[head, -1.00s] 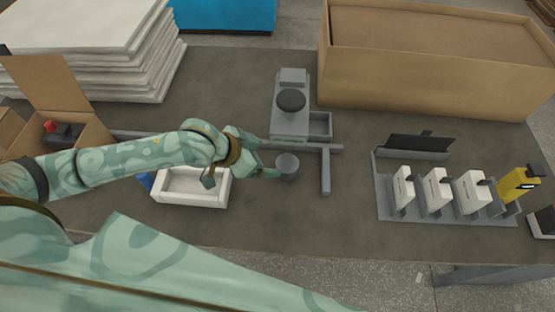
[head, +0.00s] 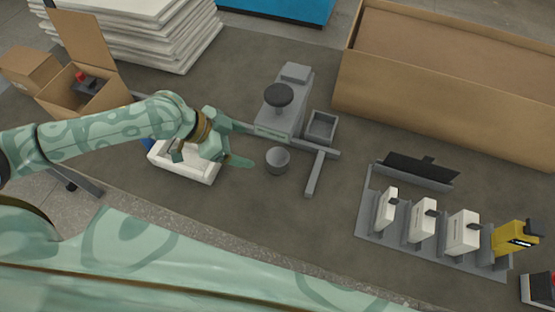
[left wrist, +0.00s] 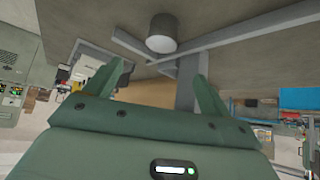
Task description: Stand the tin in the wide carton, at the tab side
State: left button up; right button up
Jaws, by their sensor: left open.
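The tin, a small grey cylinder (head: 277,163), stands upright on the dark table in the head view. It also shows in the left wrist view (left wrist: 161,32), just beyond the fingertips. My left gripper (head: 247,145) is open and empty, left of the tin with a small gap between them. In the left wrist view its two fingers (left wrist: 162,70) are spread with nothing between them. The wide carton (head: 440,115) is the large open cardboard box at the back right. I cannot make out a tab on it. My right gripper is not in view.
A grey stand with a dark round top (head: 279,95) and grey bars (head: 314,175) are close behind and right of the tin. A white tray (head: 185,171) is under my left gripper. A rack (head: 375,238) holds white blocks at right. A smaller open carton (head: 60,98) stands left.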

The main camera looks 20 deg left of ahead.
aim_at(277, 157)
pick_arm(q)
jog(key=b+x, duration=0.3)
jog(key=x, duration=0.8)
jog(key=b+x, duration=0.2)
jog(key=x, duration=0.3)
jog(key=shift+w+f, duration=0.15)
jog(key=shift+w, duration=0.05)
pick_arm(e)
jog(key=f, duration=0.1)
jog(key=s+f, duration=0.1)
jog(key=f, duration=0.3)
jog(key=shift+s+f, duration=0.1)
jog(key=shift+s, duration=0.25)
pick_arm(q)
jog(key=c, duration=1.4)
jog(key=shift+r, duration=0.25)
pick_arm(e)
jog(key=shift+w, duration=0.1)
